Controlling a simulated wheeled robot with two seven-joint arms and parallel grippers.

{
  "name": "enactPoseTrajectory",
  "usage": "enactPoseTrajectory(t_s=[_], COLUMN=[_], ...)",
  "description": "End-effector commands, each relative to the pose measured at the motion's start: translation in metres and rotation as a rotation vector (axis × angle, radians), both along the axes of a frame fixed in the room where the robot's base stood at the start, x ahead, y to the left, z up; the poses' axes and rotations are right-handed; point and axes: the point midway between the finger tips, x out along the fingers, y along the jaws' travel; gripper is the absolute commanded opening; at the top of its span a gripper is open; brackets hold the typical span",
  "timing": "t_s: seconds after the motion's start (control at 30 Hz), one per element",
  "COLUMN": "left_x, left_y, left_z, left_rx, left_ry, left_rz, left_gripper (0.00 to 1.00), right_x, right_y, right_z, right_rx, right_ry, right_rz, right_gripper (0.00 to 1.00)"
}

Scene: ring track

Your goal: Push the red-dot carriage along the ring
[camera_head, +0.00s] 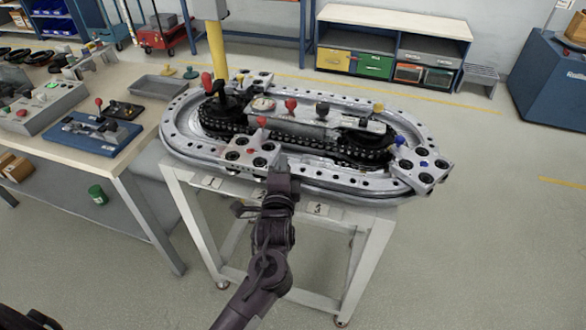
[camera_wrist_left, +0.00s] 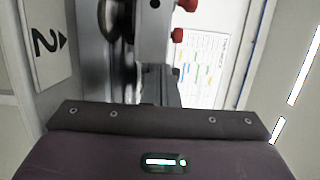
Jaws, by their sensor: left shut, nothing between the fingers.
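The ring track (camera_head: 385,187) is a grey oval with a chain loop, standing on a light stand. The red-dot carriage (camera_head: 250,152), a grey plate with black round parts and a red knob, sits on the near left stretch of the ring. My left gripper (camera_head: 281,166) is shut and empty, its tip close beside the carriage's right end; I cannot tell whether they touch. In the left wrist view, a grey block with red knobs (camera_wrist_left: 178,35) stands just ahead of the gripper, near a plate marked 2 (camera_wrist_left: 45,40). My right gripper is not in view.
A blue-dot carriage (camera_head: 422,168) sits at the ring's right end and another carriage (camera_head: 255,78) at the back left. A long centre panel (camera_head: 300,118) with coloured knobs rises inside the ring.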

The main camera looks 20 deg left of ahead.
Motion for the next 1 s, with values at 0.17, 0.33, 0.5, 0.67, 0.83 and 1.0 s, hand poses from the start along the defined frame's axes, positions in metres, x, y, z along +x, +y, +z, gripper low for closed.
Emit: enactPoseTrajectory(t_s=[0.17,0.33,0.5,0.67,0.83,1.0], left_x=[0.0,0.0,0.0,0.001,0.003,0.003], left_y=[0.005,0.005,0.013,0.05,0.085,0.097], left_z=[0.0,0.0,0.003,0.006,0.003,0.001], left_rx=[0.0,0.0,0.005,0.01,0.007,0.001], left_ry=[0.0,0.0,0.0,0.002,0.001,-0.001], left_rz=[0.0,0.0,0.001,0.003,0.003,0.001], left_gripper=[0.0,0.0,0.0,0.0,0.0,0.0], right_x=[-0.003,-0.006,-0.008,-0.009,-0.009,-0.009], right_y=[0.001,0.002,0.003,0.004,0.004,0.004], right_z=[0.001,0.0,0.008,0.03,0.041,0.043], right_rx=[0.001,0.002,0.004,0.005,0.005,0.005], right_ry=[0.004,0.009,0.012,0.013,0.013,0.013], right_rz=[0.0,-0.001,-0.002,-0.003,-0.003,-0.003], right_gripper=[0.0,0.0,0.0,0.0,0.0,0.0])
